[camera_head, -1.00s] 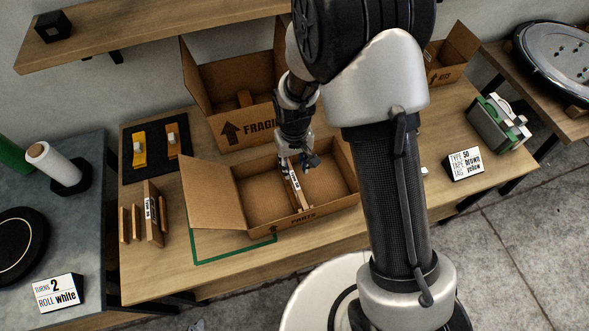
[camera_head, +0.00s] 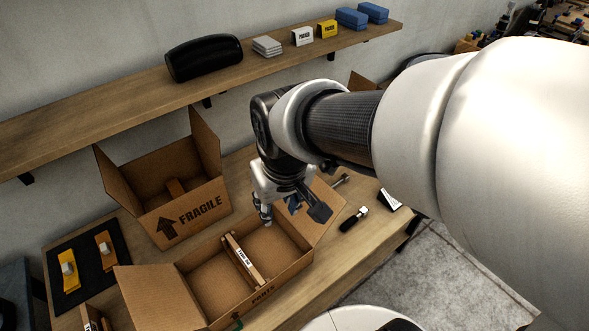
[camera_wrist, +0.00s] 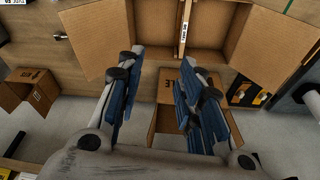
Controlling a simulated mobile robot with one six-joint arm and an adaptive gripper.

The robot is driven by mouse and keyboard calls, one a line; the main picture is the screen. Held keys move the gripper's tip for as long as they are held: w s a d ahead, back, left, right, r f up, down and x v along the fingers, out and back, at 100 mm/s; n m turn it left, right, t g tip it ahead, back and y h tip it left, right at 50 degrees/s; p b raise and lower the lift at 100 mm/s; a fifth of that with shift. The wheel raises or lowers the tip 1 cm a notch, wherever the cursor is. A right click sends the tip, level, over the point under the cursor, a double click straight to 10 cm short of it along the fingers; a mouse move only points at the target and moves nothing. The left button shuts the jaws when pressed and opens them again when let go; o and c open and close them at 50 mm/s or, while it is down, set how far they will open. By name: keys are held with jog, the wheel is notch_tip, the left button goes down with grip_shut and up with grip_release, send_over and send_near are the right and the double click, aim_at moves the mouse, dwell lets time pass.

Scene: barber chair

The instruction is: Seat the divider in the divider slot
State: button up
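The divider (camera_head: 241,259) is a thin wooden board with a white label on its top edge. It stands in the open cardboard box marked PARTS (camera_head: 279,278), running from the back wall towards the front wall between two bare compartments. Whether it is fully down in its slot is too small to tell. My gripper (camera_head: 281,210) is above the back right part of the box, apart from the divider. In the wrist view the divider (camera_wrist: 185,28) shows beyond the fingertips. My gripper's blue-padded fingers (camera_wrist: 160,80) are spread with nothing between them.
A FRAGILE box (camera_head: 192,214) stands behind, with its flaps up. A dark mat (camera_head: 88,268) with yellow and orange pieces lies at left. A black-handled tool (camera_head: 353,219) lies right of the PARTS box. A shelf (camera_head: 140,105) runs along the wall above.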

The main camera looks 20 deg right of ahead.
jog(key=s+d+r+t, duration=0.1)
jog(key=s+r, duration=0.1)
jog(key=s, duration=0.3)
jog(key=s+d+r+m, duration=0.1)
jog(key=s+d+r, duration=0.1)
jog(key=s, duration=0.3)
jog(key=shift+s+d+r+t, duration=0.25)
jog(key=shift+s+r+t, duration=0.1)
jog(key=shift+r+t, duration=0.05)
jog(key=shift+d+m, duration=0.1)
jog(key=shift+m, duration=0.2)
